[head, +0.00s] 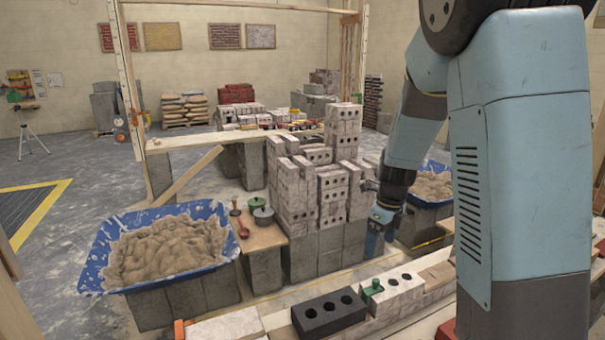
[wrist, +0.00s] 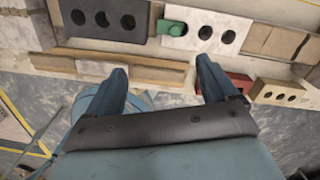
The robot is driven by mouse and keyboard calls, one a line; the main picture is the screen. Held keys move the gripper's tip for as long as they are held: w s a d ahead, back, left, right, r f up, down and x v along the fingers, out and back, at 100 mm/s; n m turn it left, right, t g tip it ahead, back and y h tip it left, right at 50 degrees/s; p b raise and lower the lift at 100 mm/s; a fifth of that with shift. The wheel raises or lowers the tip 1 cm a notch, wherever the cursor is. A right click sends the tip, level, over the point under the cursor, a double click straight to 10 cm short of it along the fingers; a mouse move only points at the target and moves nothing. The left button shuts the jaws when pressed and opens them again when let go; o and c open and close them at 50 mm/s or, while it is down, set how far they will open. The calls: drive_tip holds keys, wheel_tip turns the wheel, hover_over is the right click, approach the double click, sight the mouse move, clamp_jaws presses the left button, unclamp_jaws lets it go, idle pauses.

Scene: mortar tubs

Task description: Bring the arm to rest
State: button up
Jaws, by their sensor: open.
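My arm comes down from the upper right in the head view, and my gripper (head: 377,232) points downward in front of the stacked bricks. In the wrist view my gripper (wrist: 160,78) shows two blue fingers spread well apart with nothing between them. Beyond the fingertips lie a wooden strip (wrist: 100,66) and a row of bricks. The fingers look apart from the bricks, though the exact gap is hard to tell.
A dark brick (head: 328,312) and a white brick (head: 398,292) with a green piece (head: 373,287) lie in front. A blue mortar tub (head: 95,270) stands left, another (head: 432,201) behind my arm. Brick stacks (head: 297,190) rise beside my gripper.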

drive_tip(key=s+r+n+t, duration=0.5)
drive_tip(key=s+r+n, duration=1.4)
drive_tip(key=n, duration=0.9)
drive_tip(key=s, duration=0.4)
drive_tip(key=shift+d+r+h, duration=0.35)
drive_tip(key=shift+r+h, duration=0.05)
